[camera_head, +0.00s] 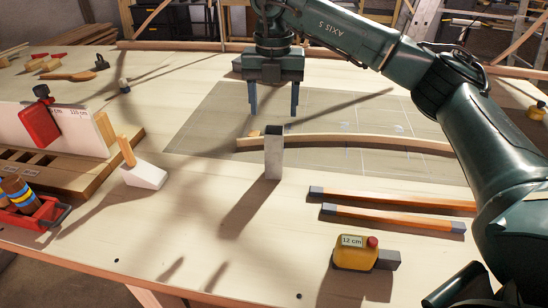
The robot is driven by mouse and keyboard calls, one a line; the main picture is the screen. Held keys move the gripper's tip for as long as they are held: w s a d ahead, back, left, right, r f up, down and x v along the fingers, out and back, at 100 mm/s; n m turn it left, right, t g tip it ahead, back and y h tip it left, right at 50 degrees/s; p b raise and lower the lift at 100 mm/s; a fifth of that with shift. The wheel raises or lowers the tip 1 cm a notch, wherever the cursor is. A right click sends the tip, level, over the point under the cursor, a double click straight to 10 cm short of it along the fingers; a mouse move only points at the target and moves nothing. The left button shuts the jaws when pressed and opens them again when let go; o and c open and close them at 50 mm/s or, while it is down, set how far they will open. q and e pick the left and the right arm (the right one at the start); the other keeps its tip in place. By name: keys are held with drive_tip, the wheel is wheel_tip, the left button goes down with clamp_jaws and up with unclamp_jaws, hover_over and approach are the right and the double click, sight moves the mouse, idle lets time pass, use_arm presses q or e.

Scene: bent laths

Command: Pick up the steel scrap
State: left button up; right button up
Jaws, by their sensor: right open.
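A grey, hollow, square steel piece (274,157) stands upright on the pale table near the middle, open end up. It looks like the steel scrap. My right gripper (273,114) hangs above and seemingly behind it, fingers pointing down. The two dark fingers are spread apart with nothing between them. The fingers do not appear to touch the steel piece. My left gripper is not in view.
A bent wooden lath (350,142) lies just behind the steel piece on a grey gridded mat (205,125). Two orange clamp bars (395,208) and a yellow tape measure (355,253) lie front right. A white wedge block (145,176) stands left. The front middle is clear.

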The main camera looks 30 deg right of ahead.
sight(274, 142)
wheel_tip(274, 142, down, 4)
drive_tip(key=shift+f, duration=0.25)
drive_tip(key=shift+w+d+f+p, duration=0.15)
drive_tip(key=shift+f+p, duration=0.15)
drive_tip(key=shift+f, duration=1.2)
drive_tip(key=shift+w+d+f+p, duration=0.1)
drive_tip(key=shift+f+p, duration=0.2)
drive_tip(key=shift+f, duration=1.2)
drive_tip(key=shift+c, duration=0.2)
drive_tip(key=c, duration=1.2)
